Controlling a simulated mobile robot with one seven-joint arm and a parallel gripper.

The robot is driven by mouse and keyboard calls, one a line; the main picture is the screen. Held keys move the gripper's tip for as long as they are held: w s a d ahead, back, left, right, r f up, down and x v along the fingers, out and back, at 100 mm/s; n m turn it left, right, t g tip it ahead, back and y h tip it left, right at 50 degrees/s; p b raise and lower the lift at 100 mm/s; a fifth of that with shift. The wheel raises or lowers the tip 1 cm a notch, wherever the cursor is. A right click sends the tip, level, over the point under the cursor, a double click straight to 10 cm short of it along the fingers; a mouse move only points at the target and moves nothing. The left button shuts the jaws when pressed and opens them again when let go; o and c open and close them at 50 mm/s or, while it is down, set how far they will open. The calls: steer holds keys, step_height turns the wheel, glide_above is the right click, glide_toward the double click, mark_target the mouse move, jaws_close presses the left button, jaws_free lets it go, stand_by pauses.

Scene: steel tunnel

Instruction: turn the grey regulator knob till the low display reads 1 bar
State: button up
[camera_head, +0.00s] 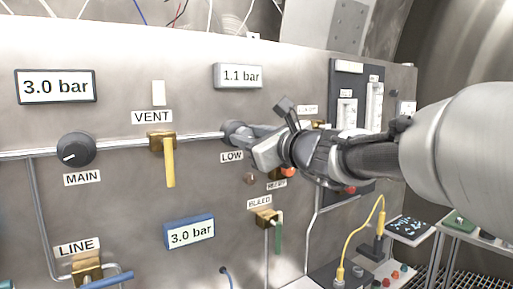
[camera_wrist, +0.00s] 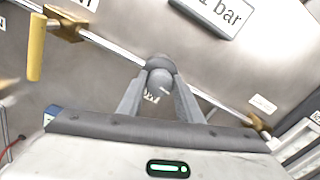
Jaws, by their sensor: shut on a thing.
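The grey regulator knob (camera_head: 232,131) sits on the steel pipe above the LOW label (camera_head: 232,157). In the wrist view the knob (camera_wrist: 160,76) is between the two fingers of my gripper (camera_wrist: 160,92), which is shut on it. In the head view my gripper (camera_head: 250,141) reaches the knob from the right and hides part of it. The low display (camera_head: 238,76), above the knob, reads 1.1 bar. In the wrist view this display (camera_wrist: 212,12) is cut off and tilted.
Left on the panel are the black MAIN knob (camera_head: 76,149), a 3.0 bar display (camera_head: 56,86) and the yellow VENT lever (camera_head: 169,162). Below are a blue-framed 3.0 bar display (camera_head: 189,232) and the green BLEED lever (camera_head: 279,234). A yellow cable (camera_head: 362,215) loops at lower right.

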steer(key=shift+n, duration=0.3)
steer(key=o, duration=1)
steer(key=shift+o, duration=0.2)
steer(key=v, duration=1.7)
steer(key=shift+s+d+p, duration=0.2)
steer(key=shift+p, duration=0.2)
